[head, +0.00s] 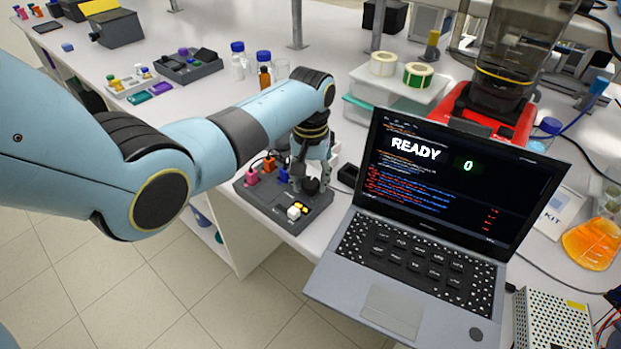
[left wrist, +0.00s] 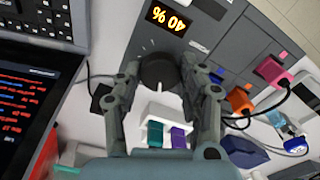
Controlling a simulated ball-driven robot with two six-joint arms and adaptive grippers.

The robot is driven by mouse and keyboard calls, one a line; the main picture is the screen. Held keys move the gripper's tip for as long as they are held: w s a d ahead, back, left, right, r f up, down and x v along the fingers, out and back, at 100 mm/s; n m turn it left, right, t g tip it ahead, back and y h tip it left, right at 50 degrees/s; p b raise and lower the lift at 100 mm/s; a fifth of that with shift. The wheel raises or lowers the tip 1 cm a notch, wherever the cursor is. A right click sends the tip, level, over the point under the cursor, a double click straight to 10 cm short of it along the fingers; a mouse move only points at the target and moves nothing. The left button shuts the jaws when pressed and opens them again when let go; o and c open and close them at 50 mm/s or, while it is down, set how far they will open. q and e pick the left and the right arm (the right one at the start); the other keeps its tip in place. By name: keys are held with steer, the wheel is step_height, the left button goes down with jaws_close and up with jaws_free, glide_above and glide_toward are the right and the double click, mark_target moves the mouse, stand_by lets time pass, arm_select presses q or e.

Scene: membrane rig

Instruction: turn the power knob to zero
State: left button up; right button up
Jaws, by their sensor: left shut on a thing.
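The power knob (left wrist: 158,70) is round and black and sits on a dark grey control box (head: 263,206) at the table's front edge. My left gripper (left wrist: 161,76) comes down over the box with a finger on each side of the knob, shut on it. In the head view my gripper (head: 311,172) hides most of the knob. A small display (left wrist: 169,18) beside the knob shows orange digits, upside down in the left wrist view, that appear to read 40 %. My right gripper is not in view.
Pink (left wrist: 271,69), orange (left wrist: 239,100) and blue plugs with cables stand in the box beside my gripper. An open laptop (head: 420,262) showing READY and 0 stands to the right. A white rack (left wrist: 163,122) with teal and purple pieces is close by.

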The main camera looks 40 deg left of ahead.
mark_target(310, 182)
arm_select(q)
steer(key=n, duration=0.4)
steer(key=shift+n, duration=0.3)
steer(key=n, duration=1.4)
steer(key=shift+n, duration=0.3)
steer(key=o, duration=1.2)
step_height(310, 182, up, 12)
steer(key=shift+r, duration=0.1)
steer(key=shift+c, duration=0.3)
